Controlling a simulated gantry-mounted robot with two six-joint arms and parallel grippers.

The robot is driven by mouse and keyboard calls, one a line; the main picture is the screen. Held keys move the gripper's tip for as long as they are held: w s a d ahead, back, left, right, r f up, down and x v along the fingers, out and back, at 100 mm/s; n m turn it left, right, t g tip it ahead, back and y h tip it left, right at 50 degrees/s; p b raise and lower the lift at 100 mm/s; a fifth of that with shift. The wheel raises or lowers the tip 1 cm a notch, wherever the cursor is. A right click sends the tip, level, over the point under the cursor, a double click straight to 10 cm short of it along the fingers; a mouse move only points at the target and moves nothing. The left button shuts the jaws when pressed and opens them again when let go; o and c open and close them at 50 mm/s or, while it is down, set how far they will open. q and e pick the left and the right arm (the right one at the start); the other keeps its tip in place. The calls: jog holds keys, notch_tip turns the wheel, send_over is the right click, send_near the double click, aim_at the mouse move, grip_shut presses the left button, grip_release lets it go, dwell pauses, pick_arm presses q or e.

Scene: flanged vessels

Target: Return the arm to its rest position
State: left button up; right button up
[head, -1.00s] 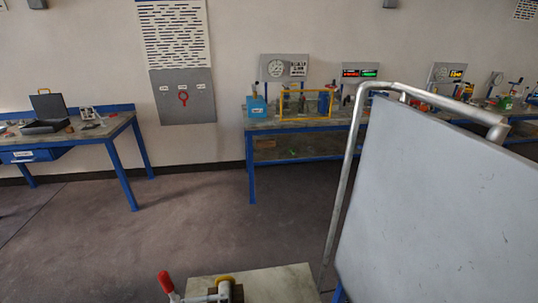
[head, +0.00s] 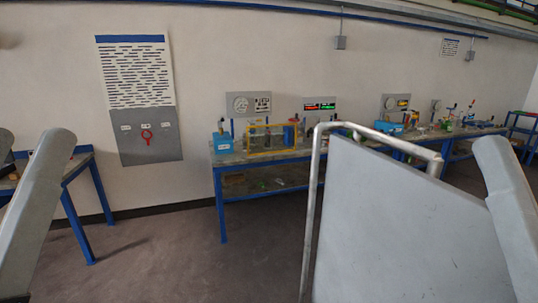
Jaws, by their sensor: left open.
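My left gripper (head: 28,145) is at the left edge of the head view, cut off by the frame. Its grey parts point upward, with a gap between a large one and a smaller one at the very edge. It is open and nothing shows in it. It stands in front of the left table and touches nothing that I can see. A similar grey part of mine rises at the right edge, in front of the panel. No right jaws show there.
A large grey panel (head: 400,230) with a bent metal pipe (head: 313,200) fills the lower right. A blue-framed bench (head: 270,158) with instruments runs along the wall. A blue-legged table (head: 75,215) is at left. The floor (head: 170,265) between is clear.

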notch_tip(320, 180, up, 32)
jog(key=p, duration=2.8)
